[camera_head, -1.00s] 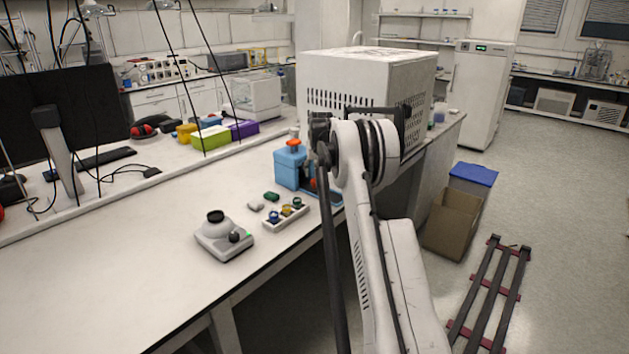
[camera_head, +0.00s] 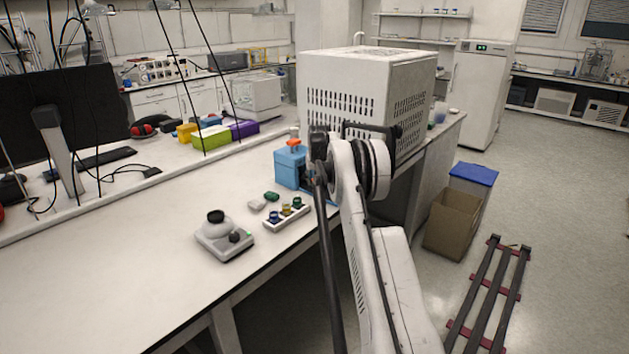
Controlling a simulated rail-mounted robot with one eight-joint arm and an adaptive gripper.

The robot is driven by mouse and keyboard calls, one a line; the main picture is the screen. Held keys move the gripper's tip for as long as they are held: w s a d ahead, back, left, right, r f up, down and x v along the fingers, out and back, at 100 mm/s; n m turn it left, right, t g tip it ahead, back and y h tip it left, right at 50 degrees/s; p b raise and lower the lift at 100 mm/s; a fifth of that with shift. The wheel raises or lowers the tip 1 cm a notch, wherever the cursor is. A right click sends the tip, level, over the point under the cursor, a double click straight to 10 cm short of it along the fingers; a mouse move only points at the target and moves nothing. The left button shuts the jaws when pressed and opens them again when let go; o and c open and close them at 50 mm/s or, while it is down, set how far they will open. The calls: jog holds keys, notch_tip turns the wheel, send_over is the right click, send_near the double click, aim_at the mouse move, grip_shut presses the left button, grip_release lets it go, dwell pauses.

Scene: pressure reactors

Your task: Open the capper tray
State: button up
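The capper is most likely the blue box-shaped device (camera_head: 289,169) with an orange and white top, on the right part of the bench near its front edge. My arm covers its right side, including the place where a tray may be, so I cannot tell whether the tray is open or shut. My arm reaches from the lower right up to the capper's right side. My gripper is hidden behind my own arm links, so its fingers and any contact with the capper do not show.
A small rack (camera_head: 286,217) with several coloured caps stands in front of the capper. A white device with a black knob (camera_head: 224,236) is left of it. A large white vented cabinet (camera_head: 365,88) stands behind my arm. The bench's left front is clear.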

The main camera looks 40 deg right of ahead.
grip_shut()
jog(key=shift+s, duration=0.1)
jog(key=s+b, duration=0.1)
jog(key=s, duration=0.2)
jog(key=s+d+b, duration=0.1)
jog(key=s, duration=0.3)
jog(key=s+d+b, duration=0.1)
jog(key=s, duration=0.3)
jog(key=shift+s+d, duration=0.15)
jog(key=o, duration=0.7)
grip_release()
jog(key=v, duration=1.2)
